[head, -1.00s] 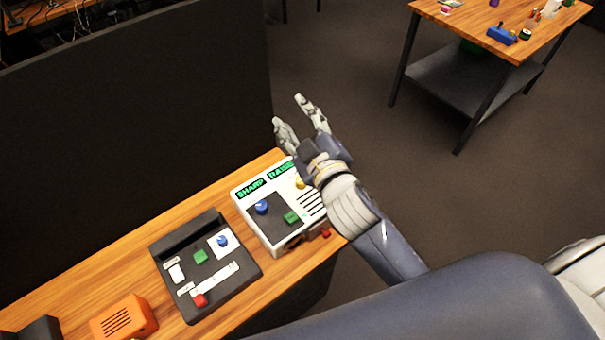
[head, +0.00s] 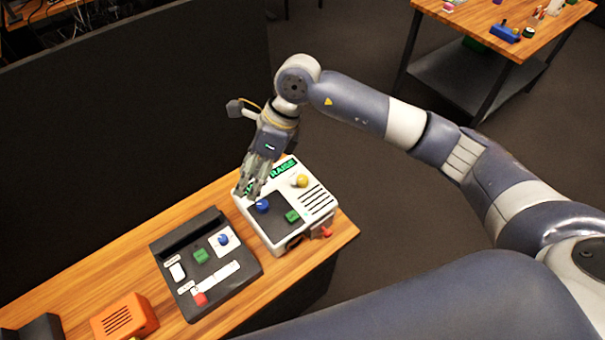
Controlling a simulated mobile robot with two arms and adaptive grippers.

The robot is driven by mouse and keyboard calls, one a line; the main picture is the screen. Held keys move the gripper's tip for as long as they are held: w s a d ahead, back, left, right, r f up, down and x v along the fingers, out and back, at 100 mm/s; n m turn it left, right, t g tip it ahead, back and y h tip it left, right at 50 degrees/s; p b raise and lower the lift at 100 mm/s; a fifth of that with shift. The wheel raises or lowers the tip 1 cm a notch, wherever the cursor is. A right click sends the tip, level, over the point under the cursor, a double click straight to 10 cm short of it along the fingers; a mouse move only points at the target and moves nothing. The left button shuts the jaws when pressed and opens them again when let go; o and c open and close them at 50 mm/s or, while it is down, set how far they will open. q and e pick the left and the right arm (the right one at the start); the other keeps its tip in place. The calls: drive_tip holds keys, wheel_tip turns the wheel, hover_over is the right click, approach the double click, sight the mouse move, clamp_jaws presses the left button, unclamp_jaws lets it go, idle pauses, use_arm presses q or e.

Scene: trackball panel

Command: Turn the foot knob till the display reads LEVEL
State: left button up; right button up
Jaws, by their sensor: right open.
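The white panel box (head: 318,199) stands near the right end of the wooden bench. Its right display (head: 282,168) shows green letters that read RAISE; the left display is mostly hidden behind my right gripper. On top are a blue knob (head: 262,206), a yellow ball (head: 300,181) and a green button (head: 292,216). A small red knob (head: 326,231) sits low on the right side; it may be the foot knob, but no label shows. My right gripper (head: 247,190) is open, pointing down over the box's back-left part, close to the blue knob. Contact cannot be told. My left gripper is out of view.
A black control panel (head: 240,275) with knobs and buttons lies left of the box. An orange box (head: 124,317) is farther left on the bench (head: 75,275). A dark partition (head: 130,120) rises behind. Another table (head: 535,45) stands at the upper right.

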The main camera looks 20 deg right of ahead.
sight(303, 178)
drive_tip(key=w+d+h, duration=0.4)
drive_tip(key=d+h, duration=0.2)
drive_tip(key=d, duration=0.6)
drive_tip(key=shift+t, duration=0.4)
wheel_tip(303, 178, down, 10)
drive_tip(key=p, duration=0.3)
drive_tip(key=shift+d+r, duration=0.15)
drive_tip(key=shift+f, duration=0.4)
drive_tip(key=shift+c, duration=0.5)
clamp_jaws()
